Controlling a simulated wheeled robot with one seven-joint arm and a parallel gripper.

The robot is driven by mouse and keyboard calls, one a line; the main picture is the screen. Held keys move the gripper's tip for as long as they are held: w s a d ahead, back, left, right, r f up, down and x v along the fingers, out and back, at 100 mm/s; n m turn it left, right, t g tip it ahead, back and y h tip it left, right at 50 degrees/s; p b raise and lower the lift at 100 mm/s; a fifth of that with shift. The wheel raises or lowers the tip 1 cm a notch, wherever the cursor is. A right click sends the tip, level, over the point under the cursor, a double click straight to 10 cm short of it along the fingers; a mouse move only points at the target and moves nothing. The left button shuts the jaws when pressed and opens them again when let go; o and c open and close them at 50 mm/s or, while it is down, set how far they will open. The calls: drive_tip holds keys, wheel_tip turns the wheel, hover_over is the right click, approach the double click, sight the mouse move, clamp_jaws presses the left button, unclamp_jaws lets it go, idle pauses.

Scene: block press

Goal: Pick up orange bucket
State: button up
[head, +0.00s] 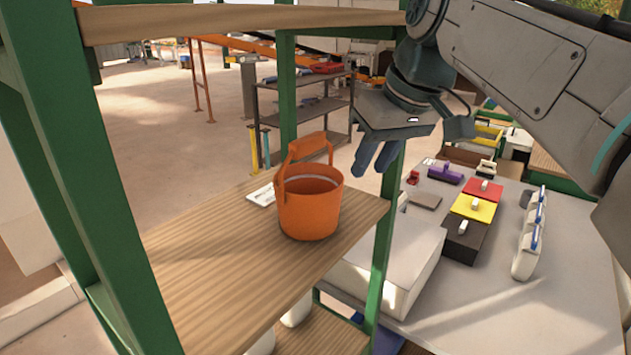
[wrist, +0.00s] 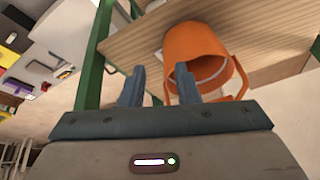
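The orange bucket (head: 310,208) stands upright on the wooden shelf (head: 205,285), near its right edge, with its handle raised. A white label or card lies beside it on the shelf. My gripper (head: 376,158) is to the right of the bucket and above it, by the green shelf post. In the wrist view the bucket (wrist: 196,58) appears just past my gripper's blue fingers (wrist: 160,90). The fingers are apart with nothing between them.
Green posts (head: 384,240) frame the shelf, and an upper board (head: 240,22) runs above it. A work table (head: 480,300) with a white box (head: 395,255) and coloured blocks (head: 475,208) stands to the right. The shelf's front left is clear.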

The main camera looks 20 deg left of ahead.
sight(340, 174)
drive_tip(key=a, duration=0.1)
drive_tip(key=w+a+p, duration=0.1)
drive_tip(key=w+a, duration=0.1)
drive_tip(key=shift+w+a+r, duration=0.15)
drive_tip(key=shift+w+a, duration=0.1)
drive_tip(key=shift+a, duration=0.1)
drive_tip(key=x, duration=0.5)
drive_tip(key=shift+w+a+p, duration=0.1)
drive_tip(key=shift+p, duration=0.25)
clamp_jaws()
